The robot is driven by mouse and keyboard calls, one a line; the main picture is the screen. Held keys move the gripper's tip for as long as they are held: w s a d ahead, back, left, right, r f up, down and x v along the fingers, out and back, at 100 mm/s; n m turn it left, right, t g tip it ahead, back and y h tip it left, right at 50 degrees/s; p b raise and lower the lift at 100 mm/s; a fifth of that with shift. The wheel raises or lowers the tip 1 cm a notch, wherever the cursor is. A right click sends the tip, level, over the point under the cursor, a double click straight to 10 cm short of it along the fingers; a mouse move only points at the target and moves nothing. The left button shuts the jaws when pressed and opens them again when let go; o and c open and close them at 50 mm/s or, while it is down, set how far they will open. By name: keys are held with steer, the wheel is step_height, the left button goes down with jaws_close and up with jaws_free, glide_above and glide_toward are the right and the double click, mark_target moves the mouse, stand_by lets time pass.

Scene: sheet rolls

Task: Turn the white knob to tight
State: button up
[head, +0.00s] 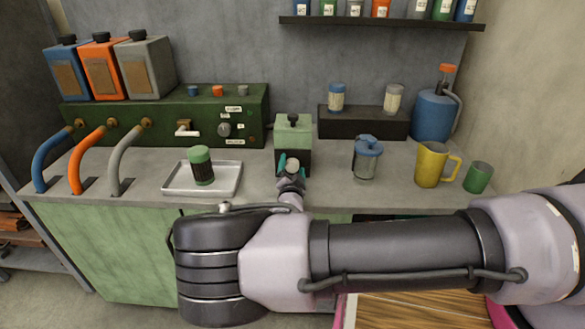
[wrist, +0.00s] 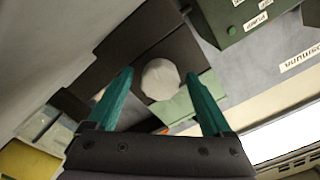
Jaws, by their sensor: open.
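The white knob (wrist: 160,80) is round and pale and sits on a dark front face. In the head view the knob (head: 293,165) is at the front of a small box with a pale green top (head: 293,134). My gripper (wrist: 160,76) is open, with its teal fingers on either side of the knob. In the head view my gripper (head: 291,168) is at the front of this box. I cannot tell whether the fingers touch the knob. No tight mark on the knob is readable.
A dark green panel (head: 160,121) with a grey dial (head: 224,130) stands to the left. A tray (head: 186,191) holds a green-capped jar (head: 202,165). To the right are a blue-lidded jar (head: 367,160), a yellow jug (head: 432,164) and a green cup (head: 478,177).

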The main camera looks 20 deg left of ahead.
jaws_close()
